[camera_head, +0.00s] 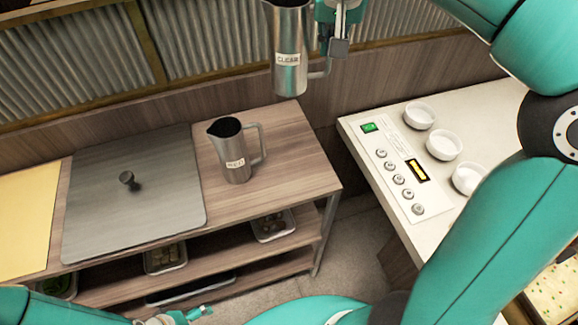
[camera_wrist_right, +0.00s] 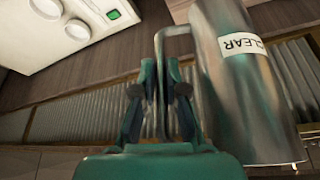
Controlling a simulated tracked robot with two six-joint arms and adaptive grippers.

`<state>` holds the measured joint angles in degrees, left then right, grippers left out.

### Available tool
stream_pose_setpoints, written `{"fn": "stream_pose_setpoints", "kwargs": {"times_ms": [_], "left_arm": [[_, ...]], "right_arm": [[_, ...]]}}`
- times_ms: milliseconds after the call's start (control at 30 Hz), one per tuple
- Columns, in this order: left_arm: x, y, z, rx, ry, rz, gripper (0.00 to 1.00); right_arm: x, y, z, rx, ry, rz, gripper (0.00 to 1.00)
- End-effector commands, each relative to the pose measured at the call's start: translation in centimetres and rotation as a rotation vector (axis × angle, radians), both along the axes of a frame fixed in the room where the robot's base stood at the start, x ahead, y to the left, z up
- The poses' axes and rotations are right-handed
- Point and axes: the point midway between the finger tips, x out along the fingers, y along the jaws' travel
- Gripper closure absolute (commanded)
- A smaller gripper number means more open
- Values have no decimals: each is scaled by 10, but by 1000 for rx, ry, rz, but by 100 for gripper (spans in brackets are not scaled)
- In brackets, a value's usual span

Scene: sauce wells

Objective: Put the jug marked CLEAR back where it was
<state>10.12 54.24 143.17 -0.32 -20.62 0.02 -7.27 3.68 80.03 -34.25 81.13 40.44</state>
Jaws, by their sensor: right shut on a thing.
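The metal jug marked CLEAR (camera_head: 289,60) is held up in the air at the top of the head view, upright, above and to the right of the wooden table. My right gripper (camera_head: 338,46) is shut on its handle. The jug also shows close up in the right wrist view (camera_wrist_right: 243,90), with its handle between the fingers of the right gripper (camera_wrist_right: 165,85). A second metal jug (camera_head: 236,160) with a label I cannot read surely stands on the table's right part. My left gripper (camera_head: 185,315) shows only partly at the bottom edge; its fingers are unclear.
The wooden table (camera_head: 290,140) has bare surface around the standing jug. A grey lid plate with a knob (camera_head: 140,205) lies left of it. A white counter (camera_head: 450,215) at right carries several white bowls (camera_head: 445,144) and a button panel. A corrugated wall (camera_head: 205,40) runs behind.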

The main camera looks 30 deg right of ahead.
Motion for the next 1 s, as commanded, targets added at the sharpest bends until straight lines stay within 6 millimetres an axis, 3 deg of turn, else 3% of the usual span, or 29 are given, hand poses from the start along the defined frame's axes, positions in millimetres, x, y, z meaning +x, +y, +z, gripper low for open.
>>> {"fn": "stream_pose_setpoints", "kwargs": {"times_ms": [33,233,467,800,1000], "left_arm": [[0,0,-17,0,0,0,7],[0,0,-41,0,0,0,7],[0,0,-48,0,0,0,7],[0,0,-57,0,0,0,7],[0,0,-58,0,0,0,7]], "right_arm": [[0,0,-16,0,-1,0,100],[0,0,-40,0,-2,-1,100],[-1,-1,-65,-1,1,-2,100],[-2,-2,-152,-1,4,-2,100],[-2,-1,-190,1,1,-3,100]]}}
